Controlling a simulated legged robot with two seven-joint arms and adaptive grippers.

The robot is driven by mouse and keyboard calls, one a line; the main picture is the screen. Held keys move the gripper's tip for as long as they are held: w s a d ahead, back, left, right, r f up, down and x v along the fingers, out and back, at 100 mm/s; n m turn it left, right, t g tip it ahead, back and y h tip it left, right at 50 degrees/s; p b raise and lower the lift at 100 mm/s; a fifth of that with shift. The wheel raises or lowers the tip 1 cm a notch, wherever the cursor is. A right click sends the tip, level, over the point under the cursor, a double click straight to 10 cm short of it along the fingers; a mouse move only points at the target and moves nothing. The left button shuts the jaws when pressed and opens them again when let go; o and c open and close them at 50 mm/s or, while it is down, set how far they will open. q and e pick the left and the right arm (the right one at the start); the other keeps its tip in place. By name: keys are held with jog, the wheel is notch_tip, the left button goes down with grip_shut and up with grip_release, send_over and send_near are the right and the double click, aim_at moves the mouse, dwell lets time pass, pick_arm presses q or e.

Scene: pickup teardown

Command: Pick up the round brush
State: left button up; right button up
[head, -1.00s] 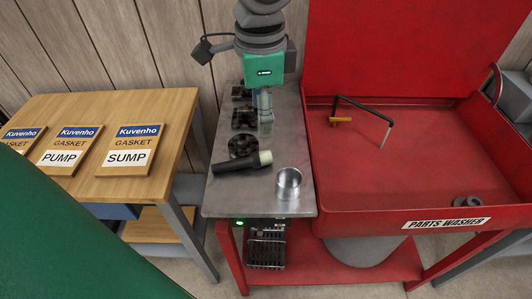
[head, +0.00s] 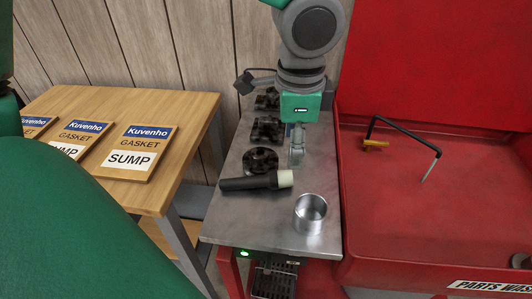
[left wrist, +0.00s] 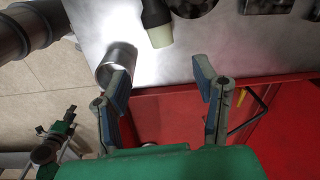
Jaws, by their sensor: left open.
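The round brush, black-handled with a pale round end (head: 250,183), lies on its side on the metal bench top (head: 232,222). Its pale end points right in the head view. My left gripper (head: 297,150) is above the bench, beyond the brush's pale end. In the wrist view its two fingers (left wrist: 160,75) are spread and empty, apart from the brush. A small green part of mine (left wrist: 60,128), perhaps my right gripper, shows at lower left.
An open metal cup (head: 310,214) stands near the brush, in front of it. Dark round parts (head: 261,160) lie behind. The red parts washer (head: 395,225) is at right. A wooden table (head: 180,110) with gasket boxes (head: 141,152) is at left.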

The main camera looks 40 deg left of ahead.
pick_arm(q)
jog(key=b, duration=0.1)
send_over(293, 187)
jog(key=f, duration=0.5)
jog(key=shift+s+a, duration=0.25)
jog(key=shift+s, duration=0.1)
jog(key=shift+d+f, duration=0.3)
jog(key=shift+d, duration=0.3)
jog(key=shift+d+f, duration=0.1)
jog(key=shift+f, duration=0.1)
jog(key=f, duration=0.1)
jog(key=a+f+b, duration=0.1)
jog(key=f, duration=0.1)
jog(key=a+f, duration=0.1)
jog(key=shift+w+f, duration=0.35)
jog(key=shift+a+f, duration=0.1)
jog(key=shift+c, duration=0.8)
jog(key=shift+d+r, duration=0.2)
jog(key=shift+d, duration=0.35)
grip_shut()
jog(key=shift+d, duration=0.1)
